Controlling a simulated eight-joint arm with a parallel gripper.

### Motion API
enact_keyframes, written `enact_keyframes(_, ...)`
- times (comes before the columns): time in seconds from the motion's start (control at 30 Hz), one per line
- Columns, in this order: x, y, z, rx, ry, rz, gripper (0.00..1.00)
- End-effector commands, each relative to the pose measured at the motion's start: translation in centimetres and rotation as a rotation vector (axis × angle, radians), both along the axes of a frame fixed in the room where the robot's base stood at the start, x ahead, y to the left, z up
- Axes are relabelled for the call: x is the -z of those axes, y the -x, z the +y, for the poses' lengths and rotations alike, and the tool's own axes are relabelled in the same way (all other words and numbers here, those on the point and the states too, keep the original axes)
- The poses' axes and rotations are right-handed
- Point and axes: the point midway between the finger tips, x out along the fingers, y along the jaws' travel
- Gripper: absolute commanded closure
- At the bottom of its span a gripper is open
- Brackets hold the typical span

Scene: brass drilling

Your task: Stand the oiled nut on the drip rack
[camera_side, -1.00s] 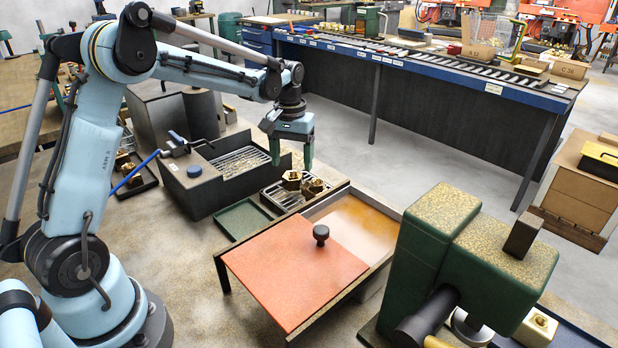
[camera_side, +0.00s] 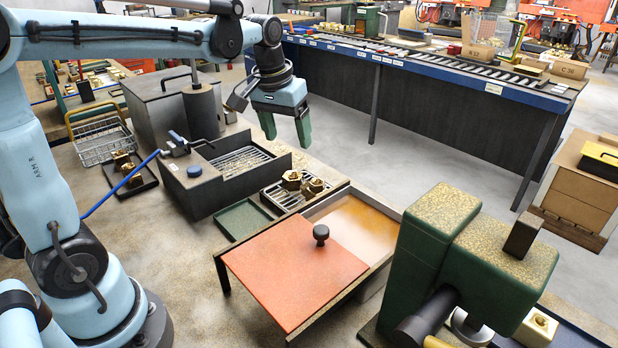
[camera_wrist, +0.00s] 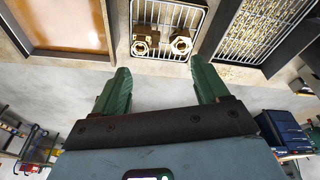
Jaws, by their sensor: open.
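My gripper (camera_side: 285,125) is open and empty, raised above and behind the drip rack. In the wrist view its two green fingers (camera_wrist: 160,90) are spread wide apart with nothing between them. The drip rack (camera_side: 274,194) is a small wire grid beside the oil bath. Two brass nuts stand on it: one nut (camera_side: 291,180) toward the back left and another nut (camera_side: 313,187) at the right. In the wrist view the rack (camera_wrist: 168,13) carries both nuts, one (camera_wrist: 141,46) at left and one (camera_wrist: 181,47) at right. I cannot tell which nut is oiled.
The oil bath (camera_side: 352,222) is partly covered by an orange lid (camera_side: 285,270) with a black knob. A dark tank (camera_side: 208,195) with a chip-strewn grate stands left of the rack. A green tray (camera_side: 241,220) lies in front. A green drill machine (camera_side: 470,255) stands at right.

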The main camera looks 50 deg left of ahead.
Motion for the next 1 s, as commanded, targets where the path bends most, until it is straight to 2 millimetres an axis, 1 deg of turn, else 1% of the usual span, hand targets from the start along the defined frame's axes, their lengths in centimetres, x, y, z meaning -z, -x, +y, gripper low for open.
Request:
enact_keyframes(0.03,-0.1,1.2,-0.9,0.031,-0.009,-0.031,0.26)
enact_keyframes(0.23,0.6,5.3,-3.6,0.143,-0.045,-0.166,0.26)
enact_keyframes(0.4,2.2,8.4,-5.4,0.232,-0.074,-0.275,0.26)
enact_keyframes(0.5,3.3,9.7,-6.1,0.272,-0.088,-0.326,0.26)
enact_keyframes(0.6,4.0,10.5,-6.5,0.298,-0.097,-0.362,0.26)
enact_keyframes(0.7,4.5,10.9,-6.7,0.314,-0.102,-0.382,0.26)
enact_keyframes(1.0,4.6,11.0,-6.8,0.318,-0.104,-0.389,0.26)
